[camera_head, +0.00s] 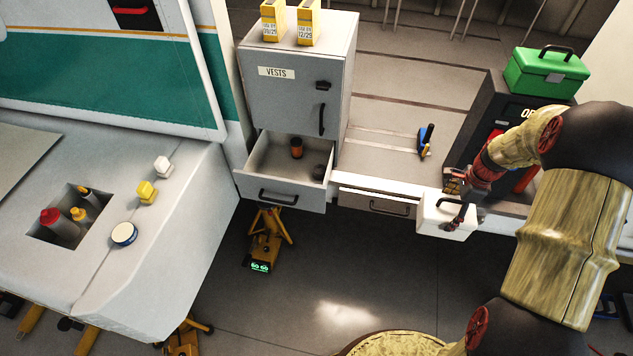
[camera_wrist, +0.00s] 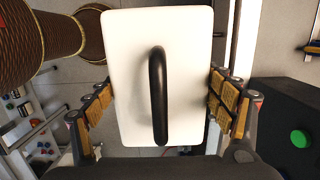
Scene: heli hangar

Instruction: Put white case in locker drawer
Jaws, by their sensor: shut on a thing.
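The white case (camera_head: 446,218) has a dark handle. My gripper (camera_head: 459,189) is shut on it and holds it up in front of the bench edge, to the right of the locker. In the wrist view the white case (camera_wrist: 190,75) fills the middle between the two padded fingers of my gripper (camera_wrist: 160,104), its black handle facing the camera. The grey locker (camera_head: 300,90) has a label reading VESTS and a closed upper door. Its lower drawer (camera_head: 280,187) is pulled open, with an orange-and-black item (camera_head: 296,147) and a dark item (camera_head: 318,172) inside.
A second drawer (camera_head: 375,206) under the bench is closed. A green toolbox (camera_head: 546,73) sits on a dark cabinet (camera_head: 497,105) at right. Two yellow boxes (camera_head: 290,24) stand on the locker. A yellow stand (camera_head: 266,243) is below the open drawer. Open floor lies in front.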

